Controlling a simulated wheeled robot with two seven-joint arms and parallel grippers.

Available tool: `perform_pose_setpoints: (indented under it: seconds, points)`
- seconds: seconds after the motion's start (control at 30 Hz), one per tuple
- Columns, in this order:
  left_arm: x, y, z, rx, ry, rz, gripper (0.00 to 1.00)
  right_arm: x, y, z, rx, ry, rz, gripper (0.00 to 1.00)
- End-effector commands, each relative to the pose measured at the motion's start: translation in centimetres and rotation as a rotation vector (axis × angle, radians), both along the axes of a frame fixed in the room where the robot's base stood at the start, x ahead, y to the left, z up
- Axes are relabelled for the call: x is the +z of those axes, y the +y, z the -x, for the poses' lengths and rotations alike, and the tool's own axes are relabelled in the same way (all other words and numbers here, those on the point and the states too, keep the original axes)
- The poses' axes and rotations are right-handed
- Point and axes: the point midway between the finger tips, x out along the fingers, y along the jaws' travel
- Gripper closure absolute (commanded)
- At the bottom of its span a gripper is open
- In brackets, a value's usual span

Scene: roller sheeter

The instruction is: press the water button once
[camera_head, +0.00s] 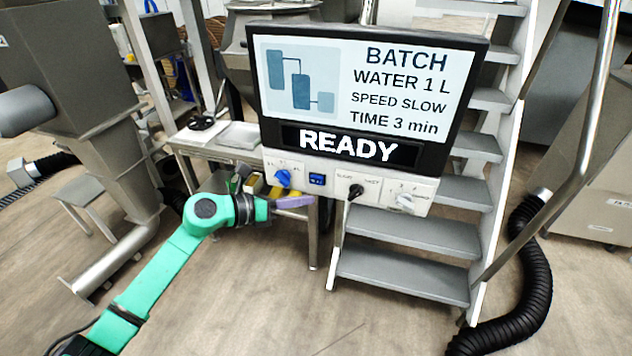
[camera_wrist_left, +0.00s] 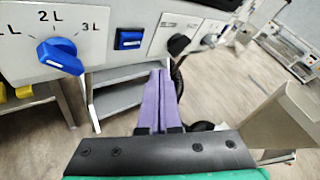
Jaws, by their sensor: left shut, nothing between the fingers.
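The blue water button (camera_head: 317,180) is a small square on the white control panel (camera_head: 330,184) under the screen. It also shows in the left wrist view (camera_wrist_left: 130,39), right of a blue dial (camera_wrist_left: 60,57) marked in litres. My left gripper (camera_head: 312,200) has purple fingers that are shut with nothing between them. In the head view the fingertips are just below the panel's lower edge, under the button. In the left wrist view the fingertips (camera_wrist_left: 159,77) lie below and right of the button, apart from it in the picture. My right gripper is not in view.
The screen (camera_head: 365,95) reads BATCH, WATER 1 L, SPEED SLOW, TIME 3 min and READY. A black knob (camera_head: 355,191) and a white knob (camera_head: 405,201) sit right of the button. Grey steps (camera_head: 410,238) stand behind the panel. Open floor lies in front.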

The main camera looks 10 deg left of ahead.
Motion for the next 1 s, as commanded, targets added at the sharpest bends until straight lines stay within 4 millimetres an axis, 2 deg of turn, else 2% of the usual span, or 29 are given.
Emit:
perform_pose_setpoints:
  seconds: [0.2, 0.33, 1.0]
  points:
    - [-0.2, -0.2, -3.0, -0.001, -0.002, 0.001, 1.00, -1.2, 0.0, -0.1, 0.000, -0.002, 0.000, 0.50]
    - [-0.1, -0.3, -3.9, -0.002, -0.002, 0.001, 1.00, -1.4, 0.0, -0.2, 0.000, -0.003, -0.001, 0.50]
    - [0.1, -0.3, -4.0, -0.001, 0.000, 0.001, 1.00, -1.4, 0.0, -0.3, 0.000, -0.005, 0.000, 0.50]
